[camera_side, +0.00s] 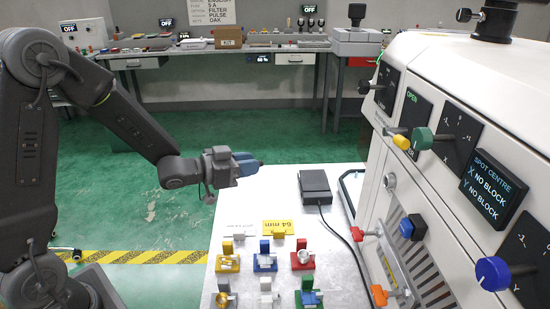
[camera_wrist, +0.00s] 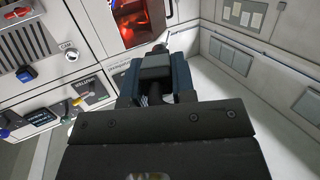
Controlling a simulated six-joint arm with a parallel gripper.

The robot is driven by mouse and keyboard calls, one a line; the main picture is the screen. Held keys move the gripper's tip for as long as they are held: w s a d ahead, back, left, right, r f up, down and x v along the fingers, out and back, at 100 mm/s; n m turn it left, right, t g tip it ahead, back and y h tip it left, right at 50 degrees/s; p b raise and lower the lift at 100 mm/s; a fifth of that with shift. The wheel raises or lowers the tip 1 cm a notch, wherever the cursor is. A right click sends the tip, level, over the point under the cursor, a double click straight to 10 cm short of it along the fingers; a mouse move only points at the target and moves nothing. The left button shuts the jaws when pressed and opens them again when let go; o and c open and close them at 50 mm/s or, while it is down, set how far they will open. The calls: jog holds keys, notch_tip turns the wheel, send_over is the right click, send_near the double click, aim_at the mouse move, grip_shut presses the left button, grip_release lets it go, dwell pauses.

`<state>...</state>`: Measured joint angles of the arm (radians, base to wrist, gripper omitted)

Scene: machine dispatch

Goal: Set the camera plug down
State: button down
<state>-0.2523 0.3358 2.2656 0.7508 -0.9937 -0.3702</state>
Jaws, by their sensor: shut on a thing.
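My gripper (camera_side: 250,165) has blue fingers and is held in the air above the far left part of the white table (camera_side: 345,270). In the wrist view my gripper (camera_wrist: 156,82) is shut on a dark grey block with a small black top, which I take to be the camera plug (camera_wrist: 155,62). The plug is held clear of any surface in that view. Its lower part is hidden by the fingers and the gripper body. In the side view the plug cannot be told apart from the fingers.
Coloured holders, including a blue one (camera_side: 265,262) and a red one (camera_side: 303,260), stand at the table's front. A yellow "64 mm" sign (camera_side: 277,227) stands behind them. A black box (camera_side: 315,186) trails a cable. The white machine (camera_side: 420,190) with knobs borders the right.

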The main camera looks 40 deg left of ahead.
jog(key=w+a+f+n+g+y, duration=0.4)
jog(key=w+a+f+g+y, duration=0.4)
jog(key=w+a+f, duration=0.7)
jog(key=shift+t+y, duration=0.4)
jog(key=shift+s+a+f, duration=0.15)
jog(key=shift+f, duration=0.6)
jog(key=shift+s+a+f, duration=0.15)
jog(key=shift+a+f, duration=0.05)
jog(key=shift+f, duration=0.5)
jog(key=shift+s+a+f, duration=0.15)
jog(key=shift+f, duration=0.6)
jog(key=c, duration=0.9)
grip_release()
jog(key=shift+o, duration=0.2)
jog(key=w+r+v, duration=0.1)
jog(key=v, duration=0.8)
jog(key=shift+a+r, duration=0.25)
